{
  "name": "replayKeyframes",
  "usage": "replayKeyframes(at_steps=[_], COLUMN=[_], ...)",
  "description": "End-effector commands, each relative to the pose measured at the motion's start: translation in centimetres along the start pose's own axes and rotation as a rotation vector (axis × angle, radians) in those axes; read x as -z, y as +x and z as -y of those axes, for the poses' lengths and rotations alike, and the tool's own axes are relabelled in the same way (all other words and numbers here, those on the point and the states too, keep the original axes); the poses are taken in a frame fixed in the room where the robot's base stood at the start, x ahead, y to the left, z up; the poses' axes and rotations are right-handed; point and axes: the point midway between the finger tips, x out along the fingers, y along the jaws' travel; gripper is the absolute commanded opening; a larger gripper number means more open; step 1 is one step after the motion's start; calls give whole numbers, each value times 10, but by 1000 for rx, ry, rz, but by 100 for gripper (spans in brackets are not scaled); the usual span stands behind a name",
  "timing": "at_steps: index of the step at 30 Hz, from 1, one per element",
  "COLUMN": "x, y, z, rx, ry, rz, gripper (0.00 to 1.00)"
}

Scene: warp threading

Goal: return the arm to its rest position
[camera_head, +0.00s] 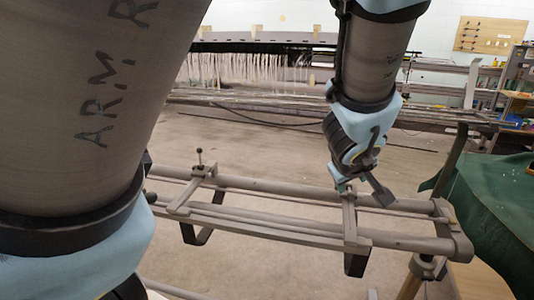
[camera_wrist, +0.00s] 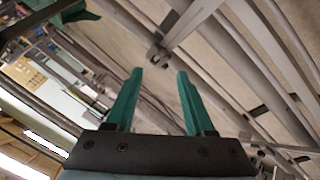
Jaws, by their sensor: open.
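My arm reaches down from the top of the head view, and a large near link of it fills the left side. My gripper (camera_head: 363,187) is just above the right part of a grey rail frame (camera_head: 275,187), near a crosspiece (camera_head: 349,222). I cannot tell whether it touches the frame. In the wrist view, the two green fingers of my gripper (camera_wrist: 160,78) stand apart with nothing between them. Grey bars of the frame (camera_wrist: 190,22) lie beyond the fingertips there.
A small upright lever (camera_head: 200,160) stands on the frame's left part. Dark green cloth (camera_head: 497,205) hangs at the right beside a post. A long rack with pale hanging threads (camera_head: 245,68) is at the back. Open floor (camera_head: 240,140) lies between.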

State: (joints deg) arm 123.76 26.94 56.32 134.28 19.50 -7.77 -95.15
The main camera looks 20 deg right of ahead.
Motion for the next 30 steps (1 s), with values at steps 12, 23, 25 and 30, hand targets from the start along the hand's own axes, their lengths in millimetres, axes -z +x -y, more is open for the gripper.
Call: replayKeyframes(at_steps=[12, 23, 25, 30], x=[0, 54, 67, 93], y=[-1, 11, 10, 3], z=[1, 78, 103, 160], rx=[1, 164, 212, 310], ry=[-1, -10, -8, -3], rz=[0, 8, 20, 62], gripper=[54, 54, 54, 54])
